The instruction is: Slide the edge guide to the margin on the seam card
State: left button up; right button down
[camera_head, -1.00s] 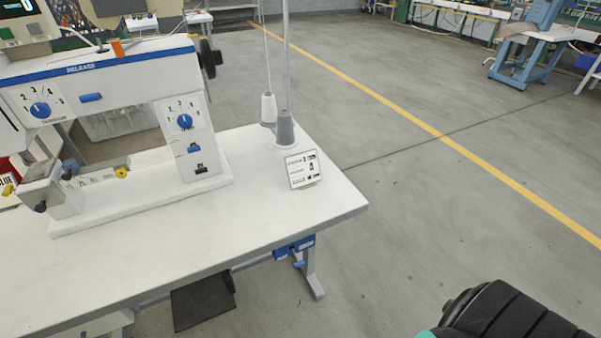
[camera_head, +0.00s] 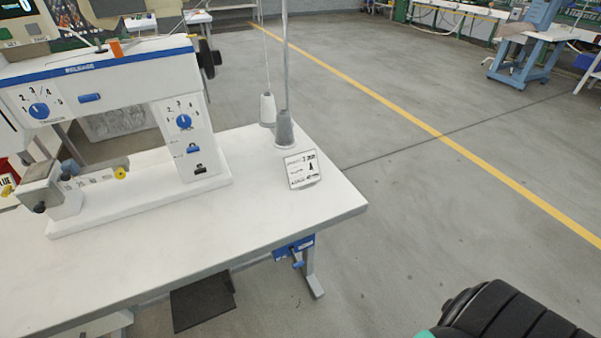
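The seam card (camera_head: 301,169) is a small white card with black print, propped up on the right part of the white table. The white and blue machine (camera_head: 110,110) stands on the left of the table. At its lower left is a grey metal block (camera_head: 50,190) beside a scale strip (camera_head: 92,180) with a yellow knob (camera_head: 120,173). The strip may carry the edge guide, but I cannot tell which part that is. The card's print is too small to read fully. Neither gripper shows.
The white table (camera_head: 250,225) is clear in front of the machine and card. Thread cones (camera_head: 284,128) stand on a pole behind the card. A blue switch box (camera_head: 293,248) hangs under the front edge. Grey floor is open to the right.

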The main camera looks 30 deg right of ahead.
aim_at(69, 168)
jog(key=k+j+z, duration=0.1)
jog(key=j+z, duration=0.25)
jog(key=k+j+z, duration=0.1)
jog(key=z, duration=0.3)
jog(key=k+l, duration=0.05)
